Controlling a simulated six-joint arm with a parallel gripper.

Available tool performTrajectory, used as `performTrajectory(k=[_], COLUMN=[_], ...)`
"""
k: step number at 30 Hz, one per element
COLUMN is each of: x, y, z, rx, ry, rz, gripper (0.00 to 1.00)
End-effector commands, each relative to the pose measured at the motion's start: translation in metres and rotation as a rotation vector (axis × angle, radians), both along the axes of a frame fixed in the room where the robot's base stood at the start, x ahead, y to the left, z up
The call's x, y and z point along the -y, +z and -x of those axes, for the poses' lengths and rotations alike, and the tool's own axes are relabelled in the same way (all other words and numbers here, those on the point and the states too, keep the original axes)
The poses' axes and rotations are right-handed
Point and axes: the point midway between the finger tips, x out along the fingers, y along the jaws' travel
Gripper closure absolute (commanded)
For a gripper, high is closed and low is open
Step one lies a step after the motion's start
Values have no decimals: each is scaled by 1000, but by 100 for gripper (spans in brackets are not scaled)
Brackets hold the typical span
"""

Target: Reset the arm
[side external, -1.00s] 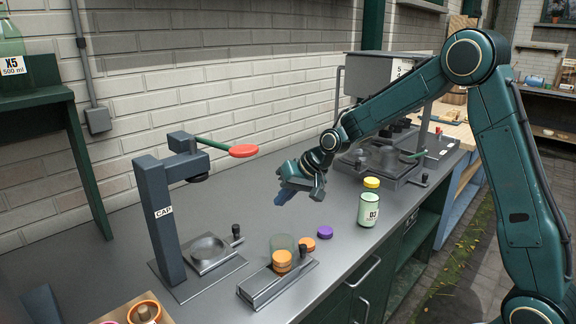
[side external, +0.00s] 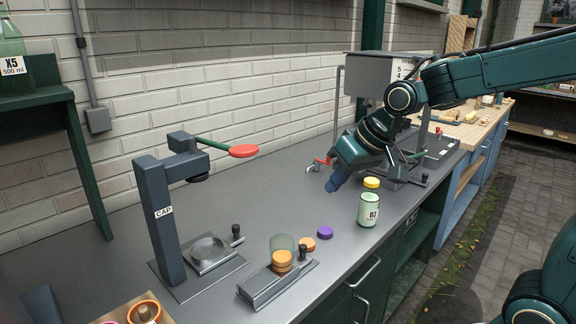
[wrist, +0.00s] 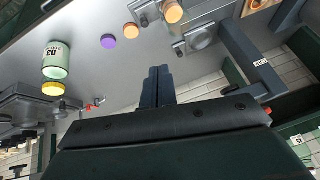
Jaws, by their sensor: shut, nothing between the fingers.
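My gripper (side external: 337,182) is above the counter near the back wall, to the left of the green jar labelled D3 (side external: 368,211) and higher than it. Its fingers also show in the wrist view (wrist: 158,84), closed together with nothing between them. The jar stands upright with a yellow cap (side external: 372,183) at its top in the side view.
The capping press (side external: 165,215) with its red-ended lever stands at the left. A holder (side external: 285,285) with a clear tube of orange caps is in front. An orange cap (side external: 308,245) and a purple cap (side external: 325,232) lie on the counter. A grey machine (side external: 378,75) stands behind my arm.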

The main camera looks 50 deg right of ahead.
Motion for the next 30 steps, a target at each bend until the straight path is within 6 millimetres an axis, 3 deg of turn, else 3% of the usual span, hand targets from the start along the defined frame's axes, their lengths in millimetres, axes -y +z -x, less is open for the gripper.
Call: performTrajectory(k=[6,18,24,30], x=[-2,2,4,5], y=[14,15,8,5], z=[54,148,178,188], rx=[-1,-17,-25,-31], ry=[32,79,94,100], rz=[59,143,165,172], gripper=[100,100,100,100])
